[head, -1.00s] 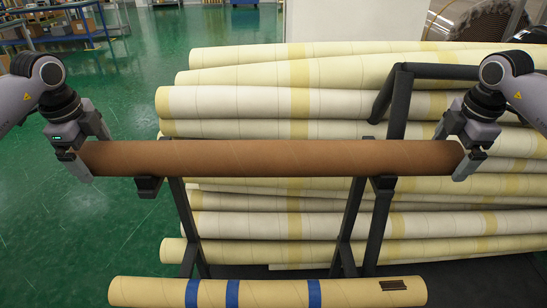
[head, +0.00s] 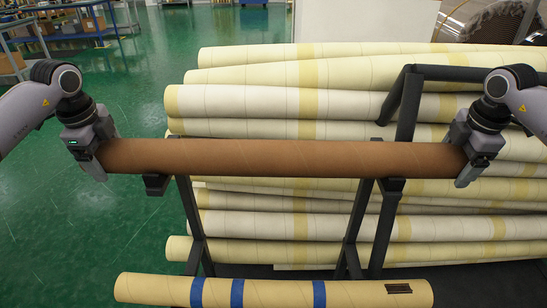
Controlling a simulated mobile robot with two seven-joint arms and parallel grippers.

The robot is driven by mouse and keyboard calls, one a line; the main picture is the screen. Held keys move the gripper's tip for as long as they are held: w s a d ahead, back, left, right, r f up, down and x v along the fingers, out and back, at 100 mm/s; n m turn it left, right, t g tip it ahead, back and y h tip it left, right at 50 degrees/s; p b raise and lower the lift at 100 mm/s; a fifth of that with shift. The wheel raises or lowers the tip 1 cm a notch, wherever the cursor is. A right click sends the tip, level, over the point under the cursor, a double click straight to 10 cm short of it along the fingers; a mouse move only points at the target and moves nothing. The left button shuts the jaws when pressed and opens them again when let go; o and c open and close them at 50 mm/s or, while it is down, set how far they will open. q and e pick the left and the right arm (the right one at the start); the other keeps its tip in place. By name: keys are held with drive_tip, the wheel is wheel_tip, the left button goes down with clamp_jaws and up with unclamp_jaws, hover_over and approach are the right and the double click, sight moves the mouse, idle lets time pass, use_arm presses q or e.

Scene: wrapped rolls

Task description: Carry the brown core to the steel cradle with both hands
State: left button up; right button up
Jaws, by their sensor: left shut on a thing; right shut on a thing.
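The brown core (head: 280,158) is a long cardboard tube lying crosswise and nearly level in the head view. My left gripper (head: 95,160) is shut on its left end and my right gripper (head: 470,165) is shut on its right end. Directly below the core is a dark metal stand (head: 363,225) with two small saddles (head: 157,184), which seems to be the steel cradle. The core looks very close over the saddles; I cannot tell whether it touches them.
A large stack of cream wrapped rolls (head: 290,105) fills the space behind the stand. A tan tube with blue bands (head: 265,293) lies low in front. A dark angled bar (head: 405,100) stands at the right. Green floor (head: 90,240) is clear at the left.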

use_arm(q)
drive_tip(key=shift+r, duration=0.25)
use_arm(e)
drive_tip(key=shift+r, duration=0.25)
